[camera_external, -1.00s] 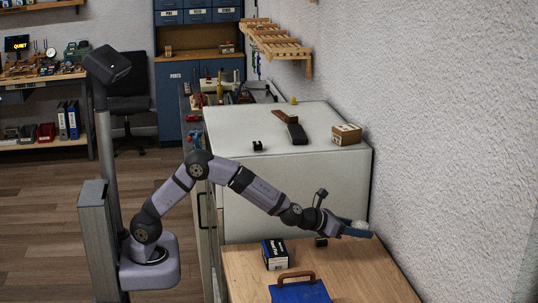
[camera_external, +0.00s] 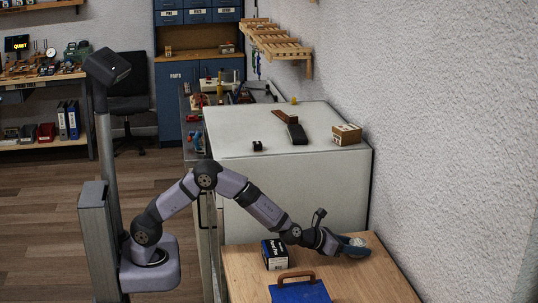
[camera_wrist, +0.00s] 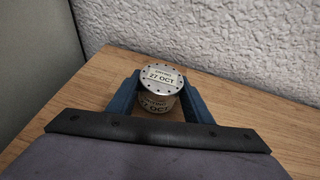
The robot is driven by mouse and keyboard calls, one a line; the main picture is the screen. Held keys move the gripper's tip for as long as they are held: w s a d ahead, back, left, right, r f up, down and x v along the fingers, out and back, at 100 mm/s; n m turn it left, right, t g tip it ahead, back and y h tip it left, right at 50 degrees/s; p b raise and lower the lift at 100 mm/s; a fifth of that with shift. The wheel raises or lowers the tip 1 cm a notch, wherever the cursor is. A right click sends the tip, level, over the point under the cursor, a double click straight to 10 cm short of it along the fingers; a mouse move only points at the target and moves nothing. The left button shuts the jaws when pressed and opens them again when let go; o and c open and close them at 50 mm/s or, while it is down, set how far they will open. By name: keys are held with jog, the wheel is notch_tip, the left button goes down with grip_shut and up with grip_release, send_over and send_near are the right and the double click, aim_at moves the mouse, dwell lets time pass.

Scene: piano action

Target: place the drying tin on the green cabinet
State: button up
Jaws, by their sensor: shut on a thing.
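The drying tin (camera_wrist: 160,84) is a small round metal tin with a dotted lid rim and a "27 OCT" label. My gripper (camera_wrist: 160,98) is shut on it, with one blue finger on each side. In the external view the tin (camera_external: 358,241) shows between the blue fingers of my gripper (camera_external: 355,246), low over the wooden top. I cannot tell whether its base touches the wood. The pale grey-green cabinet (camera_external: 290,190) stands behind my forearm, its top higher than the tin.
The wooden top (camera_external: 355,285) holds a blue-and-black box (camera_external: 275,254) and a blue item with a brown handle (camera_external: 300,290). On the cabinet top are a cardboard box (camera_external: 347,134), dark blocks (camera_external: 297,134) and a small black piece (camera_external: 257,146). A textured wall (camera_external: 450,150) rises at right.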

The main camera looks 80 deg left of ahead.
jog(key=shift+f+b, duration=0.2)
jog(key=shift+b, duration=0.1)
jog(key=o, duration=1.1)
jog(key=shift+r, duration=0.1)
jog(key=shift+r+p, duration=0.15)
jog(key=shift+p, duration=0.2)
jog(key=shift+s+d, duration=0.1)
jog(key=shift+s, duration=0.25)
jog(key=b+v, duration=0.2)
jog(key=v, duration=0.9)
jog(key=shift+s+r+b, duration=0.1)
jog(key=shift+b, duration=0.3)
